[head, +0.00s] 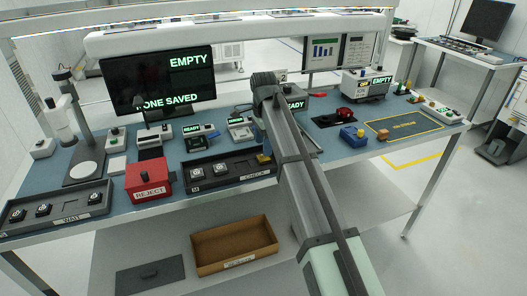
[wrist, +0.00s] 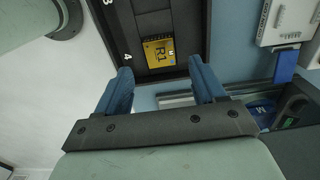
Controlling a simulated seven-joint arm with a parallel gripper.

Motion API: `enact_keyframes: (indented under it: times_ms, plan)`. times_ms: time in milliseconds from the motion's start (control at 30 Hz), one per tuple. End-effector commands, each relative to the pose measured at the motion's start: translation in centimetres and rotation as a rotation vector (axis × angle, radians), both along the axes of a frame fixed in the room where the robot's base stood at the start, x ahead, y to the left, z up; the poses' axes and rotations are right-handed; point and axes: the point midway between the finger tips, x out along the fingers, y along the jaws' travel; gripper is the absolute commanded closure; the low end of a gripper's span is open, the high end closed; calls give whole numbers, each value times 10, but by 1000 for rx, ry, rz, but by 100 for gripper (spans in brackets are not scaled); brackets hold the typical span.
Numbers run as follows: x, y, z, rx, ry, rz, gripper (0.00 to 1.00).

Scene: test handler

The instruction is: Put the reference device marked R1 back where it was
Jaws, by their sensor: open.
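The reference device R1 (wrist: 160,52) is a small gold block with dark lettering, seen in the wrist view. It sits at the end of a black tray (wrist: 133,22) with white slot numbers, near the number 4. In the head view the gold block (head: 263,158) shows at the right end of the middle black tray (head: 232,178), partly beside my arm. My gripper (wrist: 160,66) is open, with its two blue fingers apart on either side of R1's near end. I cannot tell how high the fingers are. In the head view my arm hides the gripper.
A red reject box (head: 149,181) stands left of the middle tray. Another black tray (head: 60,209) lies at the bench's left front. A blue block (head: 353,136) and a yellow-outlined mat (head: 402,127) lie to the right. A monitor (head: 160,80) stands behind.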

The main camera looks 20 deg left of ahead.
Motion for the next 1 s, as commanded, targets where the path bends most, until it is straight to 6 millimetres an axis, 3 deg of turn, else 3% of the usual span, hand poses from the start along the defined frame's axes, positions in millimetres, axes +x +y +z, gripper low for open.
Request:
enact_keyframes:
  times_ms: [200, 400, 600, 1000]
  plan:
    - [1, 1, 41, 1, -1, 0, 31]
    - [1, 1, 64, 0, 0, 0, 31]
    - [0, 0, 74, 0, 0, 0, 31]
    - [0, 0, 74, 0, 0, 0, 31]
